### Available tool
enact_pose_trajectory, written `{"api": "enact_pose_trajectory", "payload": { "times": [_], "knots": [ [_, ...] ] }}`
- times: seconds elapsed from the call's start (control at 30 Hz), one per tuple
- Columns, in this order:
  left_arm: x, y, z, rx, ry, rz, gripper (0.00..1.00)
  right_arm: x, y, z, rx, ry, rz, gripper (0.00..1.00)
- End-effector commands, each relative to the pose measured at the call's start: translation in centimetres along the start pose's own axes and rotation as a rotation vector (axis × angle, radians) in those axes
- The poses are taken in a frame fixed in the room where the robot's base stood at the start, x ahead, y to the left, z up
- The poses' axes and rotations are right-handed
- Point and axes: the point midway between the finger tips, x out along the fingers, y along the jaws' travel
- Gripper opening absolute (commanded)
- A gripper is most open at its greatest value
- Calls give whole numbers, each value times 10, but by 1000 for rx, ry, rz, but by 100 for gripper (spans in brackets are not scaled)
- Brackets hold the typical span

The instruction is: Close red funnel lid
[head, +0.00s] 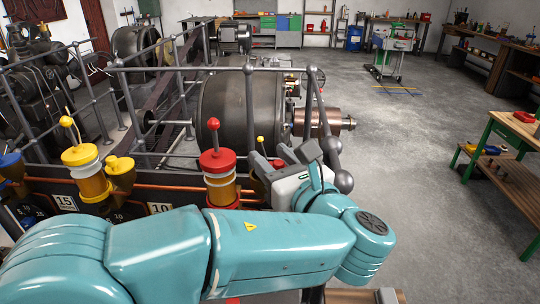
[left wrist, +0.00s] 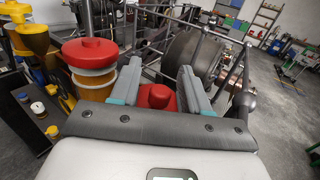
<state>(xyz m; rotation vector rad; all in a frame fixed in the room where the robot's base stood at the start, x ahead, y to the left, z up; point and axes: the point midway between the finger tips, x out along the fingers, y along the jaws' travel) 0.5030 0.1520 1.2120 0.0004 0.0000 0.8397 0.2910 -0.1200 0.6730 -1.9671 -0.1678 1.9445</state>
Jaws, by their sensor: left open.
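The red-topped oiler (head: 217,163) stands on the dark panel, with a red cap, a pale ring and an amber body. It also shows at the left in the left wrist view (left wrist: 90,52). My left gripper (head: 273,157) is open, just right of that oiler. A red rounded piece (left wrist: 156,97), apparently the red funnel's top, lies between its two fingers in the left wrist view. Only a sliver of it shows in the head view (head: 278,164). I cannot tell whether the fingers touch it or how its lid sits. My right gripper is not in view.
A yellow-topped oiler (head: 82,156) and yellow funnel (head: 121,174) stand left on the panel. A thin lever with a yellow ball (head: 261,139) rises close by my gripper. Grey railings (head: 315,95) and a big dark drum (head: 240,105) are behind.

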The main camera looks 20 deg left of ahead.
Motion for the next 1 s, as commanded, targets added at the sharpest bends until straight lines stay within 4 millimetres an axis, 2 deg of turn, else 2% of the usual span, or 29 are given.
{"api": "enact_pose_trajectory", "payload": {
  "times": [0.37, 0.4, 0.47, 0.5, 0.53, 0.77, 1.0],
  "knots": [
    [-2, 1, 0, 0, 0, 0, 46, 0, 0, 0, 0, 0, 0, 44],
    [-2, 1, 0, 0, 0, 0, 39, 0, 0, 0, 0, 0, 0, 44],
    [-2, 1, 0, 0, 0, 0, 20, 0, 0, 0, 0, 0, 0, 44],
    [-2, 1, 0, 0, 0, 0, 7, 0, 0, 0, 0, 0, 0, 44],
    [-2, 1, 0, 0, 0, 0, 0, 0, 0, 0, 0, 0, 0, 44],
    [1, 1, 0, 0, 0, -10, 0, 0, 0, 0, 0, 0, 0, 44],
    [1, 5, 0, -1, 1, -104, 0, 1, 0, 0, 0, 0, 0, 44]
  ]
}}
